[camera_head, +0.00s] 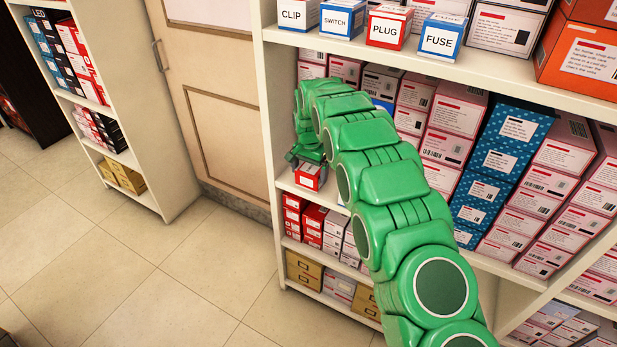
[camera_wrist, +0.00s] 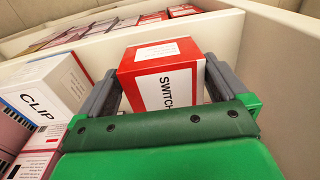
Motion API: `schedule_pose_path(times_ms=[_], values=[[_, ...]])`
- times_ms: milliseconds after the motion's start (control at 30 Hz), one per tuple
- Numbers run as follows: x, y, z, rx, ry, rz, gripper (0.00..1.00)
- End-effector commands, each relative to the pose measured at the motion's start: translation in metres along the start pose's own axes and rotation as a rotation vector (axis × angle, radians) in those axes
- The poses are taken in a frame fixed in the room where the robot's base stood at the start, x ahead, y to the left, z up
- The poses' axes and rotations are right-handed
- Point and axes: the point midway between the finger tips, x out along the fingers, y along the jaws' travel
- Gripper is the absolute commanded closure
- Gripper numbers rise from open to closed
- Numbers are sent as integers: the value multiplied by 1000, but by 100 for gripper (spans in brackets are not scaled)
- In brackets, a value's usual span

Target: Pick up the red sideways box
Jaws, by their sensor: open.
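The red box (camera_wrist: 132,91) has a white label reading SWITCH, turned sideways, in the wrist view. It sits between the two grey fingers of my gripper (camera_wrist: 161,74), one finger at its left and one at its right. The right finger is very close to it; I cannot tell whether it touches. In the head view the red box (camera_head: 309,178) is at the left front of the middle shelf, and my gripper (camera_head: 304,158) is over it, partly hiding it. My gripper is open.
A white CLIP box (camera_wrist: 45,98) is close to my left finger in the wrist view. A pale shelf wall (camera_wrist: 275,75) is close on the right. Stacked boxes (camera_head: 455,120) fill the shelf to the right. CLIP, SWITCH, PLUG (camera_head: 389,27) and FUSE boxes stand on the shelf above.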

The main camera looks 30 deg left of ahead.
Motion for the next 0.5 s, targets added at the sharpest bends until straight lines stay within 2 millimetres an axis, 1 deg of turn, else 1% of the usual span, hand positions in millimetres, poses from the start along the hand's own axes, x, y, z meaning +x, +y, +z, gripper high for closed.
schedule_pose_path(times_ms=[33, 67, 333, 500], values=[[30, 10, 5, 2, -35, 32, 0], [32, 10, 5, 3, -35, 32, 0], [20, 6, 9, 0, -18, 24, 0], [16, 4, 9, -1, -13, 20, 26]])
